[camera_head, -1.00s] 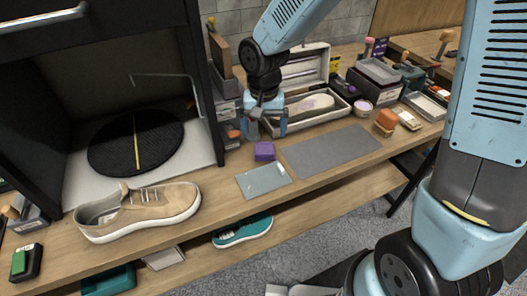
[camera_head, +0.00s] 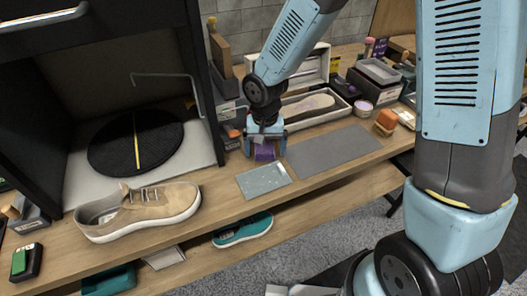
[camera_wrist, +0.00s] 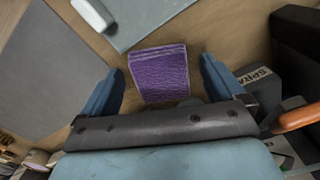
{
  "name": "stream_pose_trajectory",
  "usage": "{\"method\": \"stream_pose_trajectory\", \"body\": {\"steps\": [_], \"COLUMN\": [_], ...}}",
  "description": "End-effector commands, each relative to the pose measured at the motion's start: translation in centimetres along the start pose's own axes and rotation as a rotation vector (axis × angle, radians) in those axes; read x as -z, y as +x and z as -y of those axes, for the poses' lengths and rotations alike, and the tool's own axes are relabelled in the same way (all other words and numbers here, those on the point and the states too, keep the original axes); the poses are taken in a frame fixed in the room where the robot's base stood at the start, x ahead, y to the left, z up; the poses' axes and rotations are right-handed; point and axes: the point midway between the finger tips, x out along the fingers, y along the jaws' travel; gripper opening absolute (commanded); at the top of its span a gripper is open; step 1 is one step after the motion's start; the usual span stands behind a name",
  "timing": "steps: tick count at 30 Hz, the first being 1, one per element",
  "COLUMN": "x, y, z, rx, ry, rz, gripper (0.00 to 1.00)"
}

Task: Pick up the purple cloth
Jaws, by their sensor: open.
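The purple cloth (camera_head: 264,153) is a small folded block lying on the wooden bench. It sits at the back edge of a light grey-blue mat. My gripper (camera_head: 265,147) is right above it, pointing down, and partly hides it in the head view. In the wrist view the purple cloth (camera_wrist: 159,73) lies between and a little beyond the two blue fingers of my gripper (camera_wrist: 163,85). The fingers are open, one on each side, with a gap to the cloth on both sides. Nothing is held.
The grey-blue mat (camera_head: 258,183) bears a small white item. A larger grey mat (camera_head: 335,150) lies to the right. A beige sneaker (camera_head: 140,211) stands at left before a black booth with a round turntable (camera_head: 110,150). An open shoe box (camera_head: 318,104) and stacked boxes stand behind.

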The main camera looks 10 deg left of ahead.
Motion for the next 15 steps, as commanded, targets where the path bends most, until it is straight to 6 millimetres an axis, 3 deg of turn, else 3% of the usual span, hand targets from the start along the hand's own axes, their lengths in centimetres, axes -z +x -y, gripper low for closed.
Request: {"method": "stream_pose_trajectory", "body": {"steps": [2, 15], "x": [0.00, 0.00], "y": [-0.01, -0.04], "z": [-0.01, -0.04], "rx": [0.000, 0.000], "ry": [0.000, 0.000], "rz": [0.000, 0.000], "gripper": [0.96, 0.54]}}
